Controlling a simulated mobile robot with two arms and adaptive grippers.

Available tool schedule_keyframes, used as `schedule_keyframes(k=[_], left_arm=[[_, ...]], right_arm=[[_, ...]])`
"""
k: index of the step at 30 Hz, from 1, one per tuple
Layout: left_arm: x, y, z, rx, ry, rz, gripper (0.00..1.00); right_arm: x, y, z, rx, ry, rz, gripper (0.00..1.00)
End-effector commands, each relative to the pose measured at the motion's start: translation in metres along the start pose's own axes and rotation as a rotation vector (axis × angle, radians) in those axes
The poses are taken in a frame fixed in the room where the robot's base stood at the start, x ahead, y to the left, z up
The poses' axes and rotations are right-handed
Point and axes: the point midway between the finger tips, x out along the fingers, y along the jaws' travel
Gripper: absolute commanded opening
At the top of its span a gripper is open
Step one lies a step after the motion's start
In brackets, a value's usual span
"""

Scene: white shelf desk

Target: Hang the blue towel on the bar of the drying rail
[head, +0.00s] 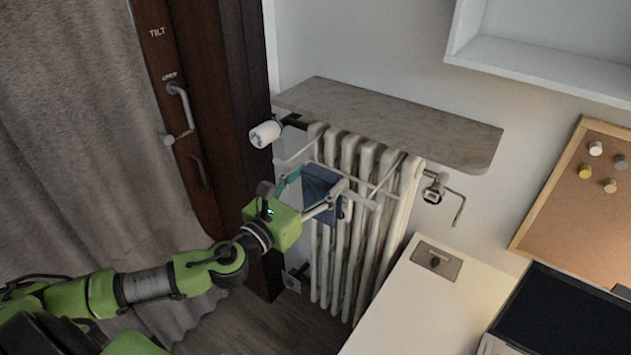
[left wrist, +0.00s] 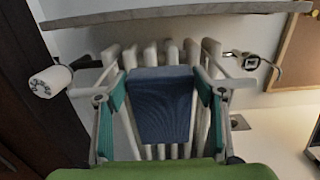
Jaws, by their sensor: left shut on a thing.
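The blue towel (head: 320,182) is in front of the radiator in the head view, at the drying rail (head: 387,174). My left gripper (head: 312,190) is shut on the towel, with one finger at each side of it. In the left wrist view the towel (left wrist: 162,105) hangs down between the teal-padded fingers (left wrist: 161,88), its upper edge level with the radiator tops. The rail's side arms show to the left and right of the towel. The bar behind the towel is hidden, so I cannot tell whether the cloth lies over it. My right gripper is out of view.
A stone shelf (head: 395,120) juts out just above the radiator (head: 345,250). A white valve knob (head: 265,134) is at its left, a metal valve (head: 434,190) at its right. A white desk (head: 400,310) is at lower right, a curtain (head: 80,130) at left.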

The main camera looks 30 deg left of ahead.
Motion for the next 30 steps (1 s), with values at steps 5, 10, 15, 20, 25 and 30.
schedule_keyframes(k=[5, 10, 15, 20, 25, 30], left_arm=[[-0.0013, -0.0008, -0.0065, 0.000, 0.012, -0.002, 0.31], [-0.0017, -0.0012, -0.0083, 0.000, 0.015, -0.003, 0.78], [-0.0023, -0.0025, -0.0100, -0.001, 0.019, -0.006, 0.82], [-0.0026, -0.0026, -0.0109, -0.002, 0.021, -0.007, 0.82], [-0.0027, -0.0026, -0.0113, -0.003, 0.021, -0.007, 0.82], [-0.0026, -0.0024, -0.0115, -0.006, 0.022, -0.006, 0.82]], right_arm=[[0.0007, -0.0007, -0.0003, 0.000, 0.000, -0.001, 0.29], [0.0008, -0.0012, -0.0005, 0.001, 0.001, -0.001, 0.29], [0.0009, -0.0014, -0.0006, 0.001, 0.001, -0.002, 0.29], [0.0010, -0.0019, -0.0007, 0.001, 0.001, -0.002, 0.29], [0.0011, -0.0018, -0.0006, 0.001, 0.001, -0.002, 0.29], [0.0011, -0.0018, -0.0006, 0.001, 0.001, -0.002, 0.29]])
